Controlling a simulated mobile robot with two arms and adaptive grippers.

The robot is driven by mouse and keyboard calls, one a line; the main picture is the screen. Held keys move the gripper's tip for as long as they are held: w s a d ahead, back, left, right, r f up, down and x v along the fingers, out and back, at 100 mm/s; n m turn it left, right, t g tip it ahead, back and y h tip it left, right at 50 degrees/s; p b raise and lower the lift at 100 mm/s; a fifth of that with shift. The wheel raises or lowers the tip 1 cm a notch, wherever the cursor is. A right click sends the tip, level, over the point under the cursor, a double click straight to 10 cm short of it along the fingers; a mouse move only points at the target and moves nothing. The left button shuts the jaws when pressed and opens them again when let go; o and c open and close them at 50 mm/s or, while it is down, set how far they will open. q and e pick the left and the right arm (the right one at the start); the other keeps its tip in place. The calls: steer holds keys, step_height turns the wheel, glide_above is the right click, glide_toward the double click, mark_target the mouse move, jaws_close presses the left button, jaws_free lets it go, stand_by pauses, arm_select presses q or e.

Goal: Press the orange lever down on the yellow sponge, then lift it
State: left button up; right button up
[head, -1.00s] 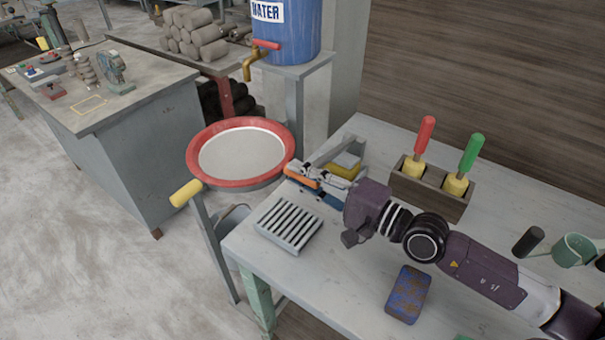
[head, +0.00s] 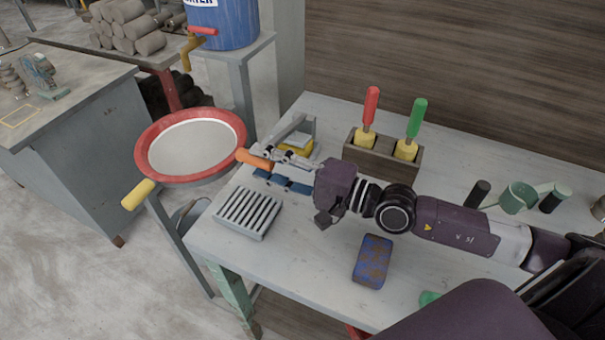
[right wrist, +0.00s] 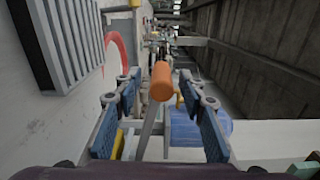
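The orange lever handle (head: 255,158) points out toward the red-rimmed basin in the head view. In the right wrist view the orange handle (right wrist: 161,82) lies ahead, between my fingers, on a thin grey bar (right wrist: 148,130). My right gripper (head: 280,172) is open beside the handle, its blue-padded fingers (right wrist: 160,118) apart with clear gaps on both sides. The yellow sponge (head: 299,150) sits in the grey press (head: 297,128), partly hidden behind my gripper. A bit of the sponge (right wrist: 118,144) shows behind the left finger in the right wrist view. My left gripper is out of view.
A slatted grey rack (head: 247,213) lies near my gripper. A blue-brown block (head: 372,261) lies on the table (head: 310,255). A wooden holder (head: 383,158) with red- and green-handled tools stands behind my arm. The red-rimmed basin (head: 240,140) stands left of the table.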

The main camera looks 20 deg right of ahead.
steer(key=v, duration=0.9)
steer(key=shift+s+d, duration=0.15)
stand_by(0.4)
